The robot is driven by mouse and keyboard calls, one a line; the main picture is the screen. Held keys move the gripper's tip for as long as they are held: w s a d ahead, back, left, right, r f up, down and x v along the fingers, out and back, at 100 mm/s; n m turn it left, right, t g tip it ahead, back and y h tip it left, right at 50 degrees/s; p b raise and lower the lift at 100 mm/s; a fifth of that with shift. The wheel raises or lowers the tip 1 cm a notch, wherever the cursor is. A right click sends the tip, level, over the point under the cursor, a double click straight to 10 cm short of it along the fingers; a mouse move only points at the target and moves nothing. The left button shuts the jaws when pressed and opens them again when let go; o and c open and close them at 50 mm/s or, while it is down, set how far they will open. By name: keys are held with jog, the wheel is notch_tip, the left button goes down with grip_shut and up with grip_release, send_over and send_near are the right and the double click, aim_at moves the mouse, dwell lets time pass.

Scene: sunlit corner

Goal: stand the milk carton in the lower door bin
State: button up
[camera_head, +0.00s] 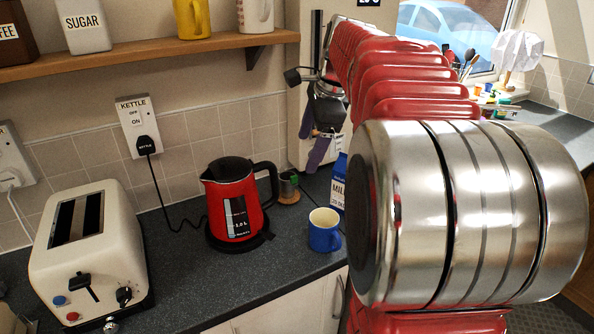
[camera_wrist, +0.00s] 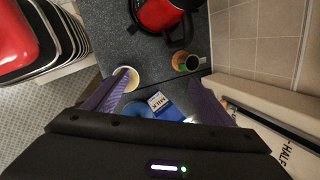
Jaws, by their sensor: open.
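The blue and white milk carton (camera_head: 339,183) stands on the dark worktop, partly hidden behind my arm in the head view. In the wrist view the milk carton (camera_wrist: 163,104) shows between my two purple fingers, its lower part hidden by the gripper body. My gripper (camera_head: 315,155) is open, fingers pointing down, near the carton and close to the wall. In the wrist view my gripper (camera_wrist: 158,103) has a wide gap between its fingers; I cannot tell whether either touches the carton. I see no fridge door or lower door bin in either view.
A blue mug (camera_head: 324,231) stands just left of the carton. A cream toaster (camera_head: 85,245) is at far left. A wooden shelf (camera_head: 140,55) runs along the wall above.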

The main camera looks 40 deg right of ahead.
jog(key=d+f+m, duration=0.1)
jog(key=d+m, duration=0.8)
jog(key=d, duration=0.9)
jog(key=shift+f+m+y, duration=0.3)
jog(key=shift+m, duration=0.1)
jog(key=shift+x, duration=4.35)
jog(key=shift+w, duration=0.1)
jog(key=x, duration=0.5)
